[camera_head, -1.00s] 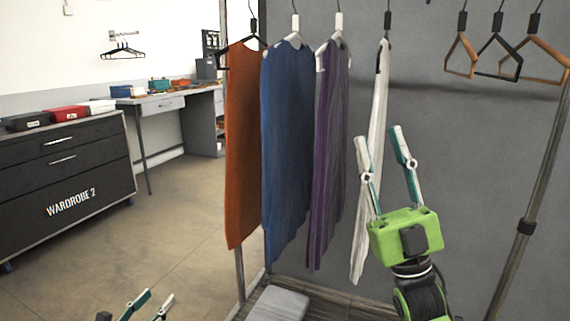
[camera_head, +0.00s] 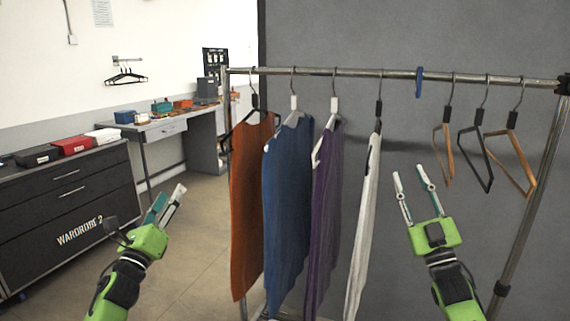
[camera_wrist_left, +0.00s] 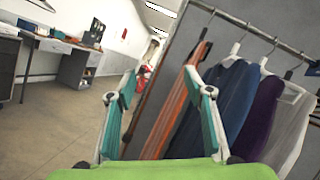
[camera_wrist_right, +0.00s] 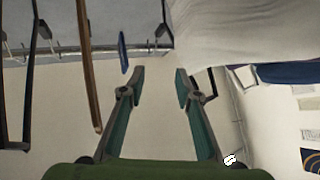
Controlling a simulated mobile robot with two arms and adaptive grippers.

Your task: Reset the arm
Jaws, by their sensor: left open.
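My left gripper (camera_head: 169,195) is raised at the left in the head view, in front of the floor and clear of the clothes. It is open and empty; its parted fingers also show in the left wrist view (camera_wrist_left: 163,88). My right gripper (camera_head: 409,172) points up to the right of the white garment (camera_head: 363,230), before the grey wall. It is open with nothing between its fingers, as the right wrist view (camera_wrist_right: 160,72) also shows. The white garment hangs on its hanger beside the purple (camera_head: 325,210), blue (camera_head: 287,200) and orange (camera_head: 250,205) garments.
The metal rail (camera_head: 395,73) runs across the top. Bare hangers (camera_head: 485,165) and a blue marker (camera_head: 419,82) hang on it at the right. A dark drawer cabinet (camera_head: 70,200) labelled WARDROBE 2 and a desk (camera_head: 168,126) stand at the left. The floor between is clear.

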